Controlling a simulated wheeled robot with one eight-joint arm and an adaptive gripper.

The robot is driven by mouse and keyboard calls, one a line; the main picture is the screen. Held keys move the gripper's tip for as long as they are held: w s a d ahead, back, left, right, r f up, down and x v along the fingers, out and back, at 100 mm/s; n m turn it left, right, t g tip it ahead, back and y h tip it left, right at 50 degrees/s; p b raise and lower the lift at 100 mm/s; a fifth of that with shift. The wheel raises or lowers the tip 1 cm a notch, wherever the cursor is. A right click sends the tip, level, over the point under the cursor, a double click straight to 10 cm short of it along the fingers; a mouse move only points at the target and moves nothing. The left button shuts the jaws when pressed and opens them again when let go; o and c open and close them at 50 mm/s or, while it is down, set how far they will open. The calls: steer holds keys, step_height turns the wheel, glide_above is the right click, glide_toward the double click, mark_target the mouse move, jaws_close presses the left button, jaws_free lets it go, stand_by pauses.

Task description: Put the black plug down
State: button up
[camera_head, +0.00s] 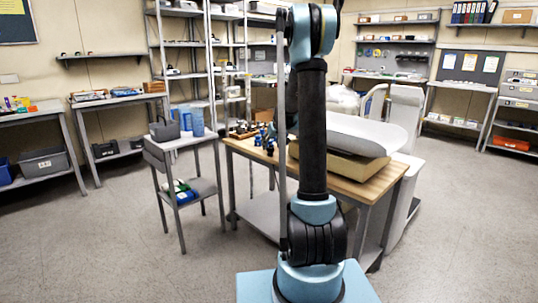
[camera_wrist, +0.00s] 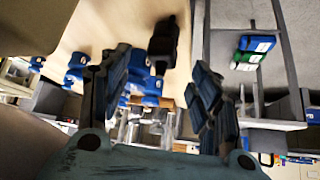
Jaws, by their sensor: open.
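The black plug (camera_wrist: 163,42) lies on the pale wooden table top (camera_wrist: 110,25) in the wrist view. It is between and just beyond the fingertips of my gripper (camera_wrist: 160,68). The two dark fingers stand wide apart, one on each side of it, with a visible gap on both sides. Whether the plug rests fully flat is hard to tell. In the head view my arm covers part of the wooden table (camera_head: 372,184), and I cannot make out the plug or my gripper clearly there.
Several blue pieces (camera_wrist: 75,75) stand on the table beside and beyond the fingers. A large pale padded slab (camera_head: 355,135) covers the table's right part. A grey cart (camera_head: 192,140) with blue and green boxes (camera_wrist: 256,43) on its lower shelf stands to the left.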

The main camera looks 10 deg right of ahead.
steer(key=shift+x, duration=1.15)
jaws_close()
steer(key=shift+r, duration=0.1)
